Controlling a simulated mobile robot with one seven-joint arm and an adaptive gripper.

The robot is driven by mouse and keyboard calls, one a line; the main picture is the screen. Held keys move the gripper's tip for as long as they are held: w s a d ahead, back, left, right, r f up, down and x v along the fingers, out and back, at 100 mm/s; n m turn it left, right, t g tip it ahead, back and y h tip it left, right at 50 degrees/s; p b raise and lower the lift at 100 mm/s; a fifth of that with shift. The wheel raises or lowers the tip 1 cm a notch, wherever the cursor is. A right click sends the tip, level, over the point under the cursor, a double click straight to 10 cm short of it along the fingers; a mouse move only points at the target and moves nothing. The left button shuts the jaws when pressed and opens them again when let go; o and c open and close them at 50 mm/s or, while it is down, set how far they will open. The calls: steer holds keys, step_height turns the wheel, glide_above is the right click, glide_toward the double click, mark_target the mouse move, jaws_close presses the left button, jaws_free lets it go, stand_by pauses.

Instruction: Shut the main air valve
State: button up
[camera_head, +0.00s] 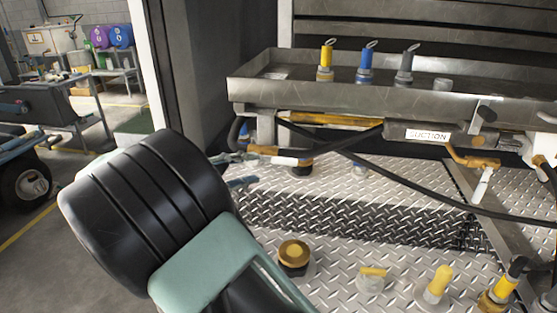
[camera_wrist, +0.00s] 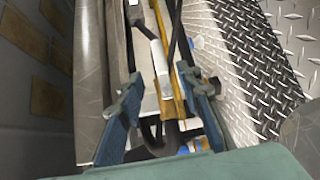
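No label in view names the main air valve, so I cannot tell for certain which part it is. A yellow fitting (camera_head: 264,150) with a pale section beside it lies under the left end of the steel tray in the head view. My gripper (camera_head: 233,171) is just left of it, its blue-grey fingers partly hidden behind my dark wrist. In the wrist view my gripper (camera_wrist: 158,75) is open, with a finger on each side of a pale pipe and a long yellow bar (camera_wrist: 162,55). Contact cannot be told.
A steel tray (camera_head: 255,92) holding several coloured-cap nozzles overhangs the fitting. A black hose (camera_head: 400,182) crosses to the right, below a pipe labelled SUCTION (camera_head: 428,135). Diamond-plate deck (camera_head: 345,220) with capped fittings, including a brass cap (camera_head: 293,252), lies below.

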mark_target(279, 163)
steer(key=x, duration=1)
steer(key=shift+w+d, duration=0.1)
steer(key=shift+d, duration=0.3)
steer(key=shift+c, duration=0.3)
jaws_close()
